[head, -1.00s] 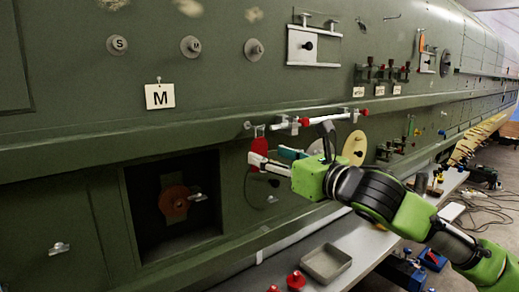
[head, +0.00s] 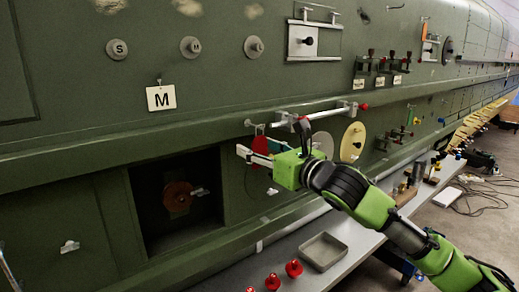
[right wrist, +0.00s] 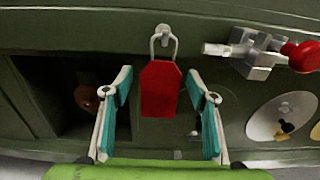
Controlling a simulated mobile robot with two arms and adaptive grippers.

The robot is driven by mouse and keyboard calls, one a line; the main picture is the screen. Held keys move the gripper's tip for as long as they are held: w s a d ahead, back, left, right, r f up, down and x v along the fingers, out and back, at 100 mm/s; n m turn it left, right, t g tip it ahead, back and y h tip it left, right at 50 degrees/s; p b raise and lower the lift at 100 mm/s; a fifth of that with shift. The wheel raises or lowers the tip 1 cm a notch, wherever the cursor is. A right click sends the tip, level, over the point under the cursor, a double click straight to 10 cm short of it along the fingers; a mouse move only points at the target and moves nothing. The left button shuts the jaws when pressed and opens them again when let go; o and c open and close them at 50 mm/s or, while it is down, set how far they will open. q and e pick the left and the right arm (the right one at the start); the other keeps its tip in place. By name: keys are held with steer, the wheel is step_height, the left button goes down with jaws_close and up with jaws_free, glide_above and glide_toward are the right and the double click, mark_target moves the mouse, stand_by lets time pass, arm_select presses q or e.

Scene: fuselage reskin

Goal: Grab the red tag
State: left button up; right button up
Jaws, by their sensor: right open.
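The red tag (right wrist: 160,88) hangs by a metal loop from a small hook (right wrist: 162,32) on the green fuselage wall. In the head view the tag (head: 260,147) is partly hidden behind my right gripper (head: 264,153). In the right wrist view my right gripper (right wrist: 161,80) is open, with one teal-padded finger on each side of the tag. Gaps show between the tag and both fingers. The tag hangs upright, its lower part reaching down between the fingers. My left gripper is not in view.
A metal bar with a red knob (right wrist: 304,56) sticks out right of the tag. A pale disc (right wrist: 283,116) is below it. A dark recess (head: 178,203) opens at lower left. A grey tray (head: 323,251) and red knobbed parts (head: 293,268) sit on the bench below.

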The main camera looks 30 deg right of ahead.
steer(key=c, duration=0.9)
steer(key=shift+c, duration=0.2)
steer(key=shift+r, duration=0.2)
